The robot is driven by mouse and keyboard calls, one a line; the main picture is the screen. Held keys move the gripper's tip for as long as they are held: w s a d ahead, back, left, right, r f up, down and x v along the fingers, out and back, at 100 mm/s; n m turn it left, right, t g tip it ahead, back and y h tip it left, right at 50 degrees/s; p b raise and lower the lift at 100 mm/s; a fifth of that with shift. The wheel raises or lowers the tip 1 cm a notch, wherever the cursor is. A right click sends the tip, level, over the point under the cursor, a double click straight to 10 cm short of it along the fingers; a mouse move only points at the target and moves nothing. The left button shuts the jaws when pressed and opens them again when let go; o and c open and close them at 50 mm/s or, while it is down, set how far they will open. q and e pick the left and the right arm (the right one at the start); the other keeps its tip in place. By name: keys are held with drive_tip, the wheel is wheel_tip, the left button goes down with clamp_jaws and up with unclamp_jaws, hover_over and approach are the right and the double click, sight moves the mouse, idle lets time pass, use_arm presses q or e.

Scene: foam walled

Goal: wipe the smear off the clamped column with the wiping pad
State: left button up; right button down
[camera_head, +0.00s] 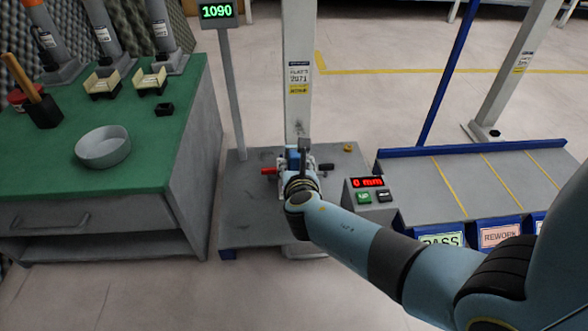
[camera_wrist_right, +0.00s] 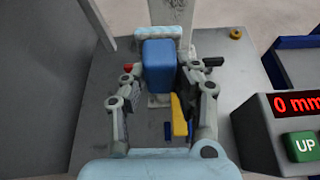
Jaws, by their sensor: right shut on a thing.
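The clamped column (camera_head: 299,110) is a pale upright post on a grey base, and its lower part shows at the top of the wrist view (camera_wrist_right: 172,12). Faint grey marks show on it there, perhaps the smear. My right gripper (camera_wrist_right: 158,85) is in front of the column, shut on the wiping pad (camera_wrist_right: 159,65). The pad has a blue block between the fingers and a pale blue strip at its far side, close to the column; contact cannot be told. In the head view my right gripper (camera_head: 302,165) mostly hides the pad. My left gripper is out of view.
A red handle (camera_head: 269,171) and a black handle (camera_head: 326,167) flank the column's foot. A control box (camera_head: 369,191) reads 0 mm, right of them. A sloped tray (camera_head: 470,180) lies further right. A green bench (camera_head: 60,160) with a round dish (camera_head: 103,148) stands left.

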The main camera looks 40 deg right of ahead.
drive_tip(key=w+d, duration=0.1)
drive_tip(key=w, duration=0.1)
drive_tip(key=w+d, duration=0.1)
drive_tip(key=shift+w+d, duration=0.1)
drive_tip(key=shift+w, duration=0.25)
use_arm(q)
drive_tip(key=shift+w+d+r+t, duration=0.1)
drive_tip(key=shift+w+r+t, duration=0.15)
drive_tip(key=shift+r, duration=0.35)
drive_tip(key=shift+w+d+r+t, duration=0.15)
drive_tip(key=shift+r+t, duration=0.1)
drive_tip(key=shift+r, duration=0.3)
use_arm(e)
drive_tip(key=shift+w+d, duration=0.45)
drive_tip(key=shift+w, duration=0.15)
use_arm(q)
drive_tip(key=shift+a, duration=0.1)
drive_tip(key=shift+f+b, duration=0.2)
drive_tip(key=shift+b, duration=0.1)
use_arm(e)
drive_tip(key=shift+w+d, duration=0.45)
drive_tip(key=shift+w, duration=0.35)
drive_tip(key=shift+s+d+r, duration=0.1)
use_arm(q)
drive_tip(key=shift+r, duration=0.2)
use_arm(e)
drive_tip(key=s+d, duration=0.2)
drive_tip(key=d, duration=0.1)
drive_tip(key=shift+d, duration=0.15)
drive_tip(key=shift+w, duration=0.1)
